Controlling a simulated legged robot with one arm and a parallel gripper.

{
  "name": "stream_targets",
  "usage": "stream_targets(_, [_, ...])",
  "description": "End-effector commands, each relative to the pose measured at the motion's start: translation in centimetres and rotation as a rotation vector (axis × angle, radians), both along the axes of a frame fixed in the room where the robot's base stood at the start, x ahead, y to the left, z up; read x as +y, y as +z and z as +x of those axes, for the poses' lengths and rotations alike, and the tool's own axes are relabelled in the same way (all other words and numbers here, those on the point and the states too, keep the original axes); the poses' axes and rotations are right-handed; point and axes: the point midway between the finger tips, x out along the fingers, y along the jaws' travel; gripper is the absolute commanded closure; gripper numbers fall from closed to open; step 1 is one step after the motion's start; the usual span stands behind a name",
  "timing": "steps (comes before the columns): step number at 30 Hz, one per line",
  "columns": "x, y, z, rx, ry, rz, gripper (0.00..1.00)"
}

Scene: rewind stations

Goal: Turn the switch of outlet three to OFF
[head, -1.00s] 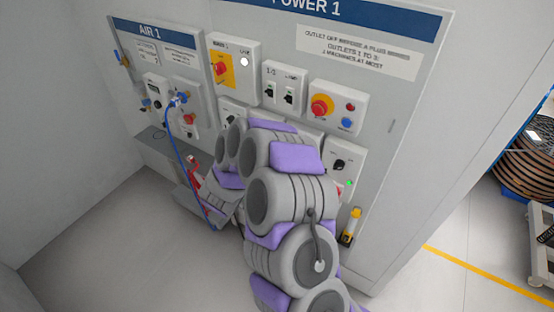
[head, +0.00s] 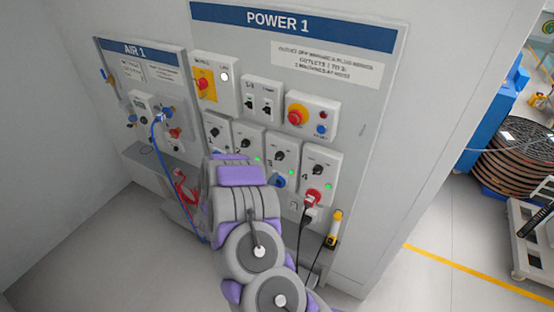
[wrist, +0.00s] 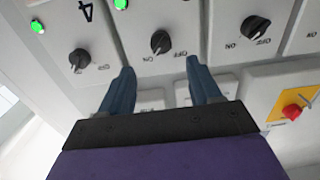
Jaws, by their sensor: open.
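The outlet three panel (head: 268,170) is in the middle right of the outlet row in the head view, with a black rotary switch (head: 280,156) and a lit green light. In the wrist view, turned upside down, the outlet three switch (wrist: 160,41) is just beyond and between my fingertips. Its exact pointing is hard to read; ON and OFF labels are beside it. A green light (wrist: 120,4) is lit above it there. My gripper (wrist: 159,72) is open and empty, its two blue fingers apart and not visibly touching the switch. In the head view my arm hides it.
The outlet four switch (wrist: 79,61) and the outlet two switch (wrist: 255,27) flank it. A red emergency button (head: 298,114) is above the outlets. A yellow-black device (head: 334,228) hangs at lower right.

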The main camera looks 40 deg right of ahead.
Motion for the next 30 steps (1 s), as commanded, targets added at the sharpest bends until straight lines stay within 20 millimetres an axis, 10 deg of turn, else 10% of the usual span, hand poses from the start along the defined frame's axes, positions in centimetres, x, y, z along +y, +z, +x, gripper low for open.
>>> stream_targets(13, [-7.6,0.0,3.0,-0.001,-0.002,0.000,0.37])
stream_targets(30, [-8.8,0.0,3.7,-0.001,0.001,0.001,0.43])
